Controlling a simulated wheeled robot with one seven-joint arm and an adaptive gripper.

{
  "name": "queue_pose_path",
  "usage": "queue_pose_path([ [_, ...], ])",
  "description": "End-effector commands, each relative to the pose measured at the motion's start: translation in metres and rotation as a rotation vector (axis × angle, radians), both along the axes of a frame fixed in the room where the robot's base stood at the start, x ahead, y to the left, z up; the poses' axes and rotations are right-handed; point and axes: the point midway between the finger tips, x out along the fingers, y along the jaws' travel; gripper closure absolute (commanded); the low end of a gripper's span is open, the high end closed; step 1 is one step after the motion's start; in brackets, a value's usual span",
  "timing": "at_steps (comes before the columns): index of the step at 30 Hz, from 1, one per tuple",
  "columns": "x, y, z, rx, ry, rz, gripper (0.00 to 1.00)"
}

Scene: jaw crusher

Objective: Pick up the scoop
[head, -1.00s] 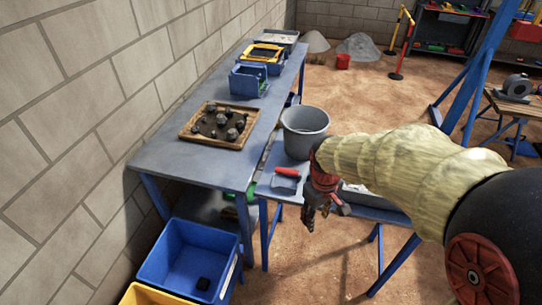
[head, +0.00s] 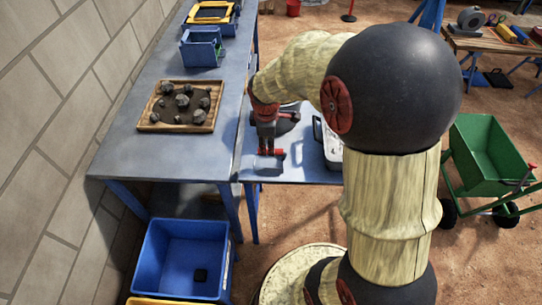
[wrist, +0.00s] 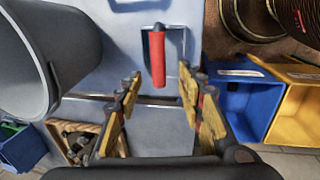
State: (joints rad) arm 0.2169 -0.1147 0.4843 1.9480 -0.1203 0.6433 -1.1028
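The scoop has a red handle, which shows in the wrist view (wrist: 157,57) lying on the blue-grey low table (wrist: 105,30). My gripper (wrist: 160,93) is open and empty. Its two fingers stand apart, and the handle lies between their lines, beyond the tips. My gripper (head: 267,142) points down over the low table in the head view.
A grey bucket (wrist: 50,55) stands close to the left of my gripper in the wrist view. A wooden tray of rocks (head: 143,127) sits on the long bench (head: 125,160). A blue bin (head: 158,240) stands on the floor. A green cart (head: 485,150) is at the right.

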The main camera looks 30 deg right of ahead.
Motion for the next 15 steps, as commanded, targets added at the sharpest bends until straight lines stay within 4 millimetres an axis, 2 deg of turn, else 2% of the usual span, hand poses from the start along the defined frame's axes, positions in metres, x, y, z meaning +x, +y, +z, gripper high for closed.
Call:
queue_pose_path([
  [6,0.002,-0.003,-0.024,0.0,0.003,0.003,0.62],
  [11,0.004,-0.006,-0.034,0.0,0.002,0.002,0.62],
  [15,0.007,-0.012,-0.054,0.001,0.003,0.001,0.62],
])
